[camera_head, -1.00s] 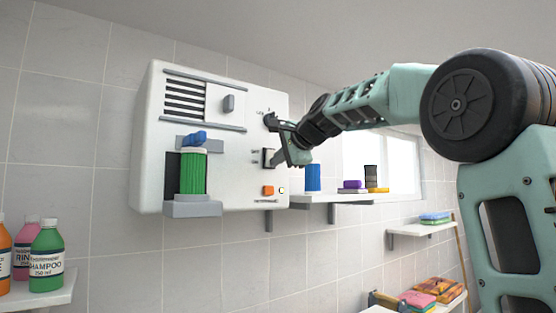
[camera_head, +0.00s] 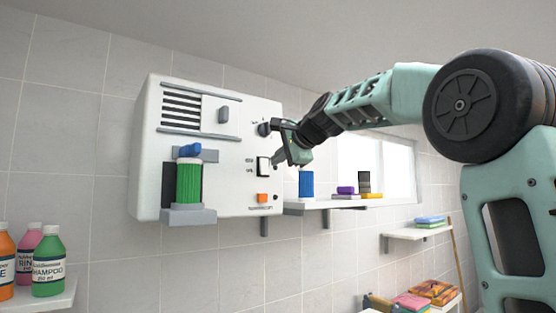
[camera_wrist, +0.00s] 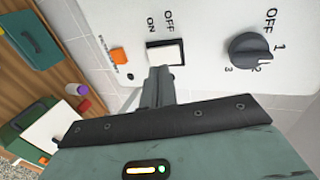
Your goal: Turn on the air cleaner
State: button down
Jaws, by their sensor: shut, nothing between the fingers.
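The air cleaner (camera_head: 225,150) is a white box on the tiled wall with a vent, a green cylinder and controls on its front. Its rocker switch (camera_head: 262,166) is pale in a dark frame, marked ON and OFF; it also shows in the wrist view (camera_wrist: 165,54). A dark dial (camera_wrist: 250,51) marked OFF, 1, 2, 3 sits beside it. An orange square (camera_head: 262,197) is below the switch, with a small dark round spot (camera_head: 275,197) next to it. My gripper (camera_head: 274,164) is shut and empty, its tips (camera_wrist: 158,73) close at the switch; contact cannot be told.
A shelf (camera_head: 330,207) right of the air cleaner holds a blue cylinder (camera_head: 306,184) and small coloured items. Bottles (camera_head: 48,262) stand on a shelf at the lower left. Lower shelves hold folded towels (camera_head: 430,221).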

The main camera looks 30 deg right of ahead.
jog(key=b+v, duration=0.3)
jog(key=v, duration=0.7)
jog(key=shift+r, duration=0.25)
jog(key=shift+s, duration=0.1)
